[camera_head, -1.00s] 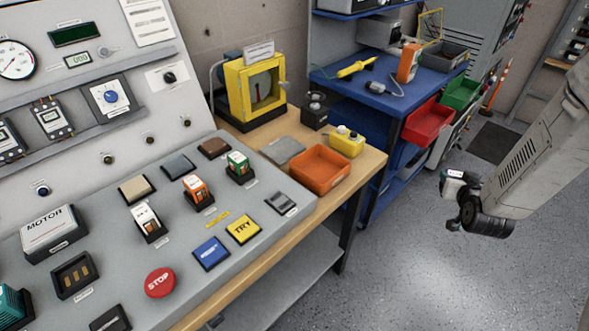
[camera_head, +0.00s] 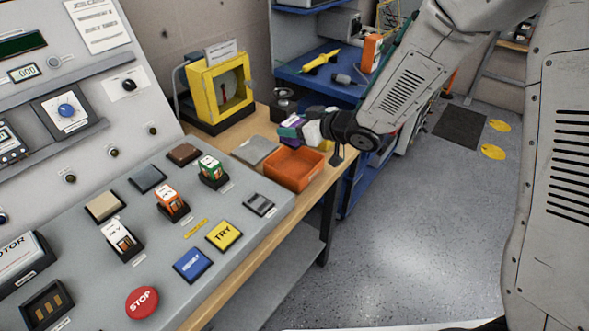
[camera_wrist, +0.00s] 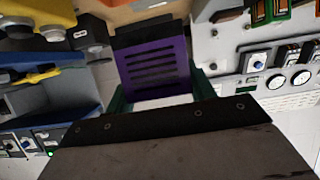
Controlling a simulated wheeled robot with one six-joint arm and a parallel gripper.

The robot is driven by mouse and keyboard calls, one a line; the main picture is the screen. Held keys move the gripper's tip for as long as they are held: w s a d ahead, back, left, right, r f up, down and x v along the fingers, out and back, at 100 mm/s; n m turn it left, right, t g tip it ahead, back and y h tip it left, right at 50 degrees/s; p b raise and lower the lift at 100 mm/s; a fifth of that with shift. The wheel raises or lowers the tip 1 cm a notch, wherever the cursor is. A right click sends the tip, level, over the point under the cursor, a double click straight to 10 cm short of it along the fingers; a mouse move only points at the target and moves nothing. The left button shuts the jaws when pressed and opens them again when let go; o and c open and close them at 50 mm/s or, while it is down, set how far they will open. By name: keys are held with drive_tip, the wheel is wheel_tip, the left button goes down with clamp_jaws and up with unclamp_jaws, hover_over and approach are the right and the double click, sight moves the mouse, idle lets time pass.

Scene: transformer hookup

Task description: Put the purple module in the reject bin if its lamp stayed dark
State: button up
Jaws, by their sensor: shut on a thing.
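The module's purple slotted face (camera_wrist: 154,66) fills the middle of the wrist view, between the dark green fingers. An orange open bin (camera_head: 294,170) stands on the wooden table, just below the held module in the head view. The bin looks empty. An orange surface (camera_wrist: 140,10) at the top of the wrist view is probably this bin. I cannot make out a lit lamp on the module.
A grey flat plate (camera_head: 254,151) lies left of the bin. The sloped console (camera_head: 150,220) with STOP and TRY buttons fills the left. A blue shelf (camera_head: 318,72) stands behind; open floor lies to the right.

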drive_tip(key=f, duration=1)
drive_tip(key=shift+s+a+f, duration=0.1)
drive_tip(key=shift+s, duration=0.1)
drive_tip(key=shift+f, duration=0.1)
drive_tip(key=o, duration=1.1)
drive_tip(key=shift+s+r, duration=0.1)
drive_tip(key=shift+r, duration=0.1)
drive_tip(key=v, duration=1.2)
drive_tip(key=shift+w, duration=0.2)
